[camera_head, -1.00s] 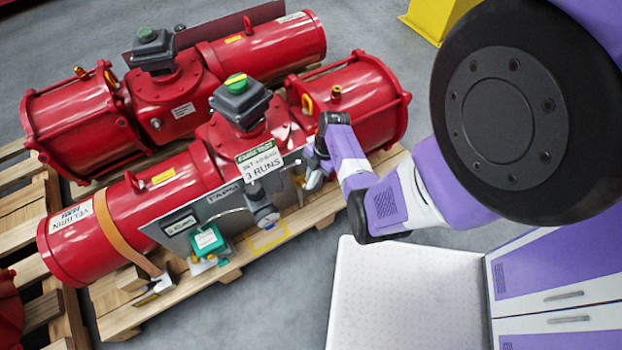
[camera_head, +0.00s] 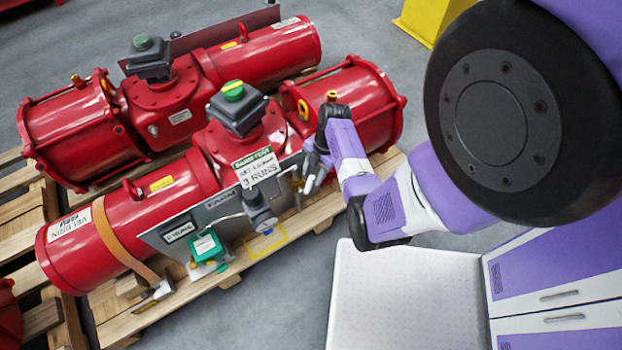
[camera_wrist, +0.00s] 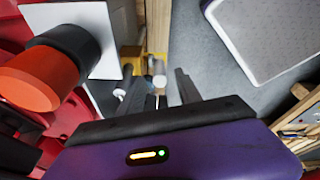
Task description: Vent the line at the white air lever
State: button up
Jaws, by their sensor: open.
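My gripper (camera_head: 314,172) is at the right end of the grey panel, in front of the red actuator (camera_head: 120,215). In the wrist view its two dark fingers are apart, with the gap between their tips (camera_wrist: 158,74) over a small pale, round-ended part (camera_wrist: 159,81). This part may be the white air lever; I cannot tell for sure. It does not look gripped, and contact is unclear. A second small white tip (camera_wrist: 120,94) shows by the left finger. In the head view the lever is not clearly visible, perhaps hidden by my gripper.
An orange-red knob (camera_wrist: 40,78) with a black collar is close on the left in the wrist view, beside a white plate (camera_wrist: 75,22). A grey regulator (camera_head: 259,212) and a green box (camera_head: 206,246) are along the panel. A wooden pallet (camera_head: 300,222) lies beneath.

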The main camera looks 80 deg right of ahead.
jog(key=shift+v, duration=1.55)
jog(key=shift+c, duration=0.9)
jog(key=a+n, duration=0.1)
jog(key=a, duration=0.2)
jog(key=shift+a+r+g, duration=0.1)
jog(key=shift+r+g, duration=0.05)
jog(key=shift+g, duration=0.15)
grip_shut()
jog(key=w+a+r+h, duration=0.2)
jog(key=w+a+r, duration=0.2)
jog(key=w+r, duration=0.15)
jog(key=m+b, duration=0.1)
jog(key=b, duration=0.1)
send_over(307, 187)
jog(key=w+a, duration=0.2)
jog(key=a, duration=0.2)
notch_tip(307, 187, down, 9)
jog(key=shift+s+d+f+g, duration=0.15)
jog(key=shift+s+d+f, duration=0.15)
jog(key=shift+d, duration=0.2)
jog(key=shift+s+d+f+g, duration=0.1)
jog(key=shift+s+d+f, duration=0.15)
jog(key=shift+d, duration=0.2)
jog(key=shift+s+d+f+g, duration=0.2)
jog(key=shift+s+d, duration=0.1)
jog(key=shift+d, duration=0.2)
